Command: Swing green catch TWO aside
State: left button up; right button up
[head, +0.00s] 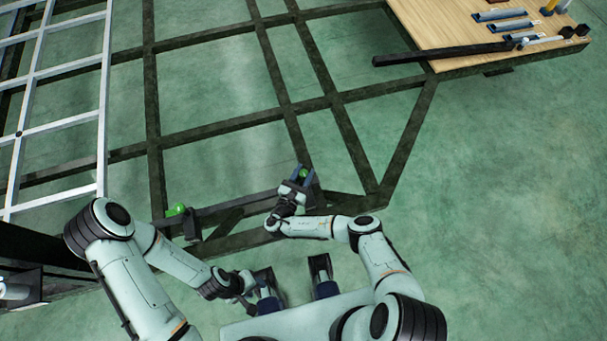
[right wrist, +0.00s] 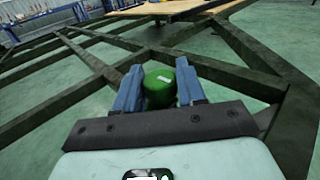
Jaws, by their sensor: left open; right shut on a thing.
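A green catch knob (head: 302,173) sits on the dark chassis frame, right of the middle in the head view. My right gripper (head: 299,177) is shut on it, with a blue finger on either side. In the right wrist view the green cylinder (right wrist: 159,86) stands between the two blue fingers (right wrist: 160,92). A second green knob (head: 177,209) is on the frame further left, with nothing holding it. No number shows on either catch, so I cannot tell which is TWO. My left gripper (head: 262,292) is open and empty, low in front of my body, away from both knobs.
Dark chassis beams (head: 235,120) form an open lattice over the green floor. A white grid panel (head: 62,128) stands at the left. A wooden board (head: 465,30) with several tools and a dark bar (head: 440,54) lies at the back right. The floor at right is clear.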

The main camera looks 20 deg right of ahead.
pick_arm(q)
jog(key=shift+w+f, duration=0.2)
jog(key=shift+f, duration=0.05)
pick_arm(e)
jog(key=shift+w+r+m+g+h, duration=0.1)
jog(key=shift+r+m+g+h, duration=0.1)
jog(key=shift+m+g+h, duration=0.25)
jog(key=o, duration=0.9)
jog(key=shift+o, duration=0.2)
pick_arm(q)
jog(key=shift+s, duration=0.1)
pick_arm(e)
jog(key=shift+f, duration=0.1)
